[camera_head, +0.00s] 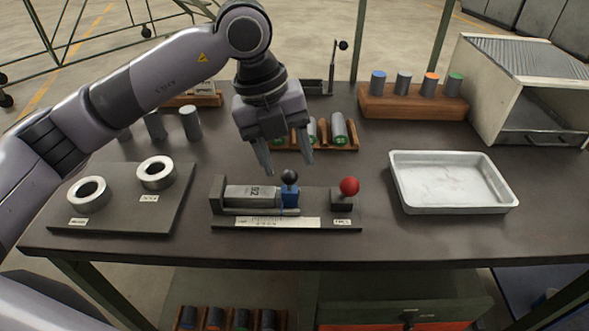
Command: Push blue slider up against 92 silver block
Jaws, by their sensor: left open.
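The blue slider (290,197) with a black ball knob (289,175) on top stands on a dark gauge fixture (216,198) near the table's front middle. The silver block (250,196), with a small number label, lies in the fixture just left of the slider. The slider's left side is at or very near the block's right end; I cannot tell whether they touch. My left gripper (287,163) is open and points down, its fingers apart to the left and right of the knob in the picture. No object shows between the fingers. My right gripper is not in view.
A red ball knob (349,187) stands at the fixture's right end. A plate with two metal rings (88,192) is at left, a white tray (400,193) at right. Behind are a cylinder rack (350,148), a wooden block with coloured cylinders (415,107) and a furnace box (480,90).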

